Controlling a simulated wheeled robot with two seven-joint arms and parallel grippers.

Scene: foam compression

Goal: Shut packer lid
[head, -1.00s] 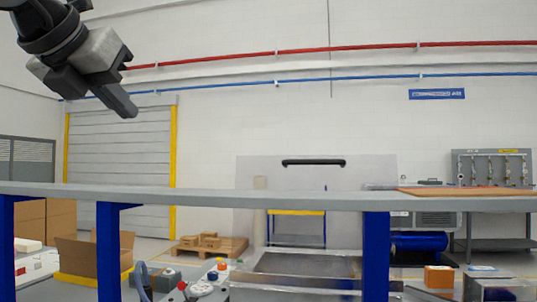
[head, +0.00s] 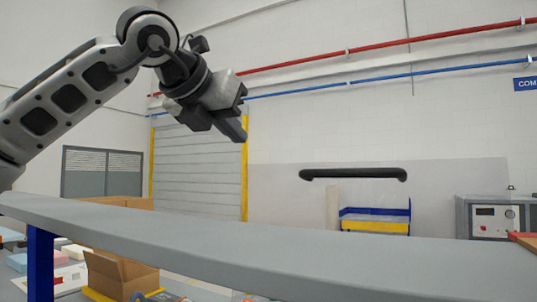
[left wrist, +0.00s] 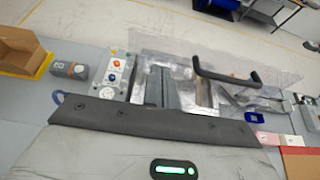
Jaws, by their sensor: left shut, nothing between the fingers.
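The packer lid is a clear panel (head: 452,184) standing raised, with a black bar handle (head: 353,174) near its top edge in the head view. In the left wrist view the clear lid (left wrist: 165,44) and its handle (left wrist: 226,76) show above the shiny metal packer (left wrist: 172,90). My left gripper (head: 240,130) is shut and empty, held up to the left of the handle and apart from it in the head view. The packer body is hidden in the head view. My right gripper is not in view.
A long grey beam or shelf (head: 260,248) on a blue post (head: 40,262) crosses the front. An open cardboard box (head: 122,277) is beyond it at lower left. A button panel (left wrist: 115,74) sits beside the packer. The air between gripper and handle looks clear.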

